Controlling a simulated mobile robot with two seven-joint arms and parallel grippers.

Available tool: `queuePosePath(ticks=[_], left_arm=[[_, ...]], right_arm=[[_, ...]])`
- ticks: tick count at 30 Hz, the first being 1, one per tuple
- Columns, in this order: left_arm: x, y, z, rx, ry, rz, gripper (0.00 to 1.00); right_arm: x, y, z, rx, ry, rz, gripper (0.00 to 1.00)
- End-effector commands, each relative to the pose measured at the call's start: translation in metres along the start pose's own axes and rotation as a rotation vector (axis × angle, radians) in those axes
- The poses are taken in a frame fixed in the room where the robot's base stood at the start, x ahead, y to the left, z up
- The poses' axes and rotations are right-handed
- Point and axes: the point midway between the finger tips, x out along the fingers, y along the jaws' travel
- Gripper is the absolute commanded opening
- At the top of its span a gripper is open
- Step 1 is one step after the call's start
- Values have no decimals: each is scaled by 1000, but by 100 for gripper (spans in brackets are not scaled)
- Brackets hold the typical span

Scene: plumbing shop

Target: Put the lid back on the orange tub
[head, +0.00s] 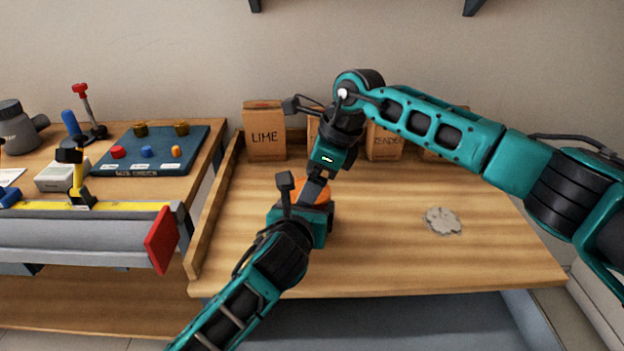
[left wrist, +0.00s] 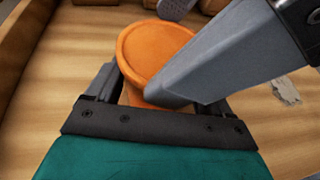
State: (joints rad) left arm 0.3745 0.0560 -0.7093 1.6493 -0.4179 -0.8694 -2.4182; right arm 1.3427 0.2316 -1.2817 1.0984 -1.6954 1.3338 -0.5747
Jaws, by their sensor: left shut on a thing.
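The orange tub (left wrist: 131,97) stands on the wooden bench, mostly hidden behind my grippers in the head view. A round orange lid (left wrist: 148,48) with a raised rim covers its top in the left wrist view; it also shows in the head view (head: 322,188). I cannot tell whether it is fully seated. My left gripper (head: 308,206) is shut on the tub, its fingers at either side. My right gripper (head: 316,184) comes down from above over the lid. Its grey fingers look spread, one crossing the lid's near right side and one beyond the far edge.
Cardboard boxes (head: 264,131) stand along the bench's back, one marked LIME. A grey flat patch (head: 443,221) lies on the right of the bench. A wooden side rail (head: 211,213) edges the left. A tool-covered workbench stands further left. The bench's front right is clear.

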Motion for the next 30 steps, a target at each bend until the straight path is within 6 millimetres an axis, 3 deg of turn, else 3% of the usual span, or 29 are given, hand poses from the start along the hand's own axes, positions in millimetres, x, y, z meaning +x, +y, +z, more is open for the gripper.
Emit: queuePosePath(ticks=[30], left_arm=[[-1,-2,2,1,-7,-4,27]], right_arm=[[17,1,-8,2,9,6,59]])
